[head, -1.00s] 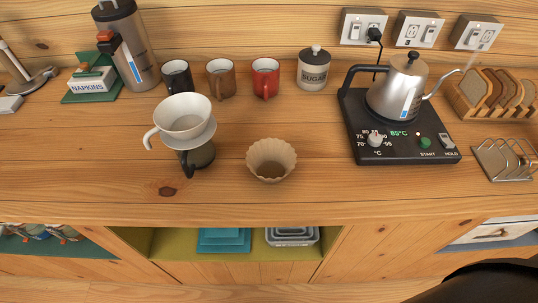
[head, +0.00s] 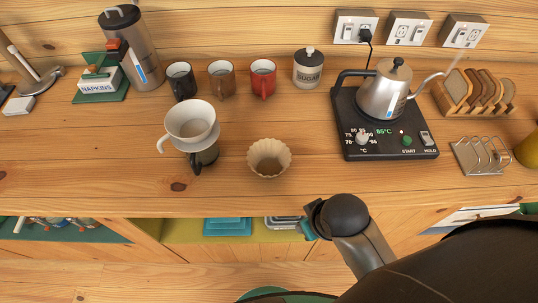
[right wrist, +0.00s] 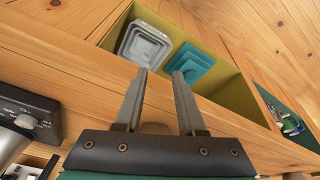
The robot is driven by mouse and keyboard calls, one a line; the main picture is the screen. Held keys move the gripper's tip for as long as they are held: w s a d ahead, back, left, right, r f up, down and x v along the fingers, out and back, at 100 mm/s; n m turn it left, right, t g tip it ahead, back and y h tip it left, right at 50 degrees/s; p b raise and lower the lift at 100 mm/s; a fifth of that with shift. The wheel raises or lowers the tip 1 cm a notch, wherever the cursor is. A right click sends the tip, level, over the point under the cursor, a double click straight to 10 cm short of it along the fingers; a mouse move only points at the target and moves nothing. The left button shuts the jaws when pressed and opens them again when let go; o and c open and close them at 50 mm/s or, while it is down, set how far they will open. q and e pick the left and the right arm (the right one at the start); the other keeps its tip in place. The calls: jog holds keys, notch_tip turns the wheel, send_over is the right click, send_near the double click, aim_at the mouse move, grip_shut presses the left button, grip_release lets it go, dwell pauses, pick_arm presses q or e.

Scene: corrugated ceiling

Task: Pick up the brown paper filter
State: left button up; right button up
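The brown paper filter (head: 269,157) is a fluted, light-brown cup standing open side up on the wooden counter in the head view. It stands to the right of the white dripper (head: 190,122) on its dark carafe. My right arm comes in from the lower right in the head view, and its wrist end is in front of the counter edge, below and right of the filter. In the right wrist view my right gripper (right wrist: 163,80) is open and empty, its two fingers apart. My left gripper is not in view.
Three mugs (head: 221,80) and a sugar jar (head: 307,68) stand behind the filter. A kettle (head: 384,92) sits on a black heating base at right, with a metal rack (head: 481,156) beyond it. Counter around the filter is clear. An open shelf (head: 185,231) lies below the counter.

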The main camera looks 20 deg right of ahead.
notch_tip(320, 180, up, 8)
jog(key=w+t+p, duration=0.1)
jog(key=m+y, duration=0.1)
jog(key=y, duration=0.3)
send_near(286, 151)
jog(key=b+x, duration=0.1)
jog(key=x, duration=0.9)
jog(key=shift+f+b, duration=0.25)
jog(key=shift+b, duration=0.05)
grip_shut()
dwell(0.4)
